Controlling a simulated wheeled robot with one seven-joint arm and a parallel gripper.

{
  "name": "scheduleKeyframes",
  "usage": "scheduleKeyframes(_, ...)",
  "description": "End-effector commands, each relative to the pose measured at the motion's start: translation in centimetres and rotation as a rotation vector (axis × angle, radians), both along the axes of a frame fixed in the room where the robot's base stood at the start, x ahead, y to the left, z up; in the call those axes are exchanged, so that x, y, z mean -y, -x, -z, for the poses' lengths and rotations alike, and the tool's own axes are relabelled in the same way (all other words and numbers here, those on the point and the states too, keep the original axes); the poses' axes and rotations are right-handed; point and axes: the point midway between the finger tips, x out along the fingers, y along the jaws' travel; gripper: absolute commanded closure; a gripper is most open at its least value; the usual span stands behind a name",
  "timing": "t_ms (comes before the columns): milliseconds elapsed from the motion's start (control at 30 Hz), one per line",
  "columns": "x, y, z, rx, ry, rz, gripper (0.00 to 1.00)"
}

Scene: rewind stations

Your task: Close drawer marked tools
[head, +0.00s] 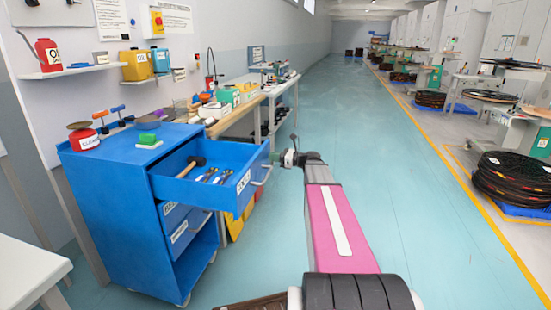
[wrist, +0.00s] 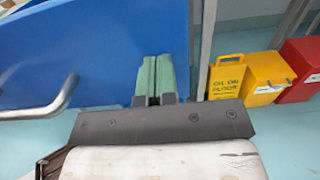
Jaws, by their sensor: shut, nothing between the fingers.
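The blue cabinet (head: 112,200) stands at the left in the head view. Its top drawer (head: 185,189) is pulled well out to the right, with a hammer (head: 188,165) and several hand tools inside. A white label on the drawer front is too small to read surely. The drawer's metal handle (head: 263,176) also shows at the left of the wrist view (wrist: 50,104). My gripper (head: 277,158) is just beyond the drawer front's far end. In the wrist view its green fingers (wrist: 152,78) are together and empty, against the blue panel; I cannot tell whether they touch it.
Lower drawers (head: 180,232) look shut. A workbench (head: 235,118) with clutter stands behind the cabinet. A yellow floor sign (wrist: 225,77), a yellow bin (wrist: 263,78) and a red bin (wrist: 298,68) stand at the right in the wrist view. The aisle floor (head: 400,200) is clear.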

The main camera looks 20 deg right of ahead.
Motion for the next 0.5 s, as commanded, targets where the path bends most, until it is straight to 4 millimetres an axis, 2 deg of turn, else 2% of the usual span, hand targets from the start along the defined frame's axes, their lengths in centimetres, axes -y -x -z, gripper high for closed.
scheduleKeyframes(267,-0.6,-0.3,0.0,0.0,0.0,-0.001,1.0)
scheduleKeyframes(500,-3.8,-2.2,0.0,0.001,-0.001,-0.004,1.0)
